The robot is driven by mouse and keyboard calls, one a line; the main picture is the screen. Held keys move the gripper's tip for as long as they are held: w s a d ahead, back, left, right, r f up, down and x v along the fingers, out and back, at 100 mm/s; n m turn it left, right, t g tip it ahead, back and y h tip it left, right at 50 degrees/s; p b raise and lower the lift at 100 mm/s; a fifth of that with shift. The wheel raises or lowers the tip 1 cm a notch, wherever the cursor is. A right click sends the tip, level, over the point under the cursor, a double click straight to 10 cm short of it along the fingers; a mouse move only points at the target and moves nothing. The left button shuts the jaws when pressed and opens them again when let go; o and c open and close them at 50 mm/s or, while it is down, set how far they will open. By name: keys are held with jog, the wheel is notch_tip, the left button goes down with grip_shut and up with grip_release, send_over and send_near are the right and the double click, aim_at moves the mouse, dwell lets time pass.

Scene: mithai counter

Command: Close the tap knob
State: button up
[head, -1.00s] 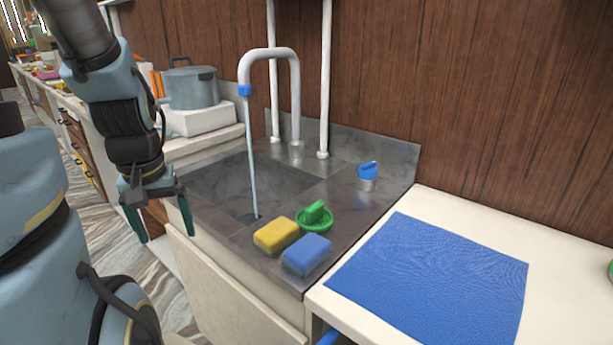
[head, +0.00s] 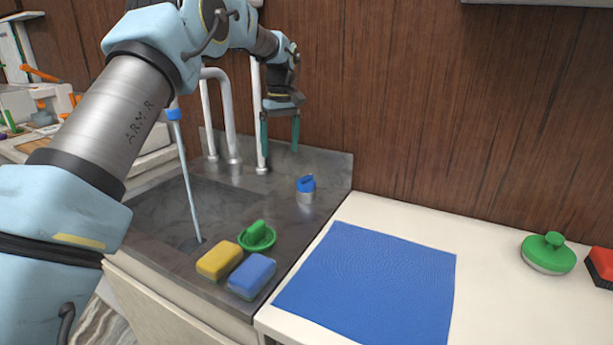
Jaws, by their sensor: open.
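The tap knob (head: 306,184) is blue on a short metal base, standing on the right side of the dark sink top. The white tap spout (head: 226,110) has a blue tip, and a stream of water (head: 187,180) runs from it into the basin. My gripper (head: 280,135) is open and empty, its two green fingers pointing down. In the picture it hangs above and a little left of the knob, apart from it. My arm covers part of the spout.
A blue mat (head: 370,285) covers part of the white counter (head: 490,290). A green-handled round item (head: 548,253) stands farther right.

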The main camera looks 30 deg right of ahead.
send_near(307, 176)
jog(key=shift+n, duration=0.3)
jog(key=f+p, duration=0.1)
jog(key=f, duration=0.2)
jog(key=f+p, duration=0.1)
jog(key=f, duration=0.3)
jog(key=f+p, duration=0.1)
jog(key=f, duration=0.2)
jog(key=shift+a+f, duration=0.2)
jog(key=shift+a, duration=0.15)
jog(key=c, duration=1.3)
jog(key=shift+d+n, duration=0.1)
jog(key=shift+n, duration=0.3)
jog(key=shift+w+r+n+b, duration=0.1)
jog(key=shift+n+b, duration=0.25)
jog(key=shift+n, duration=1.05)
jog(key=o, duration=1.3)
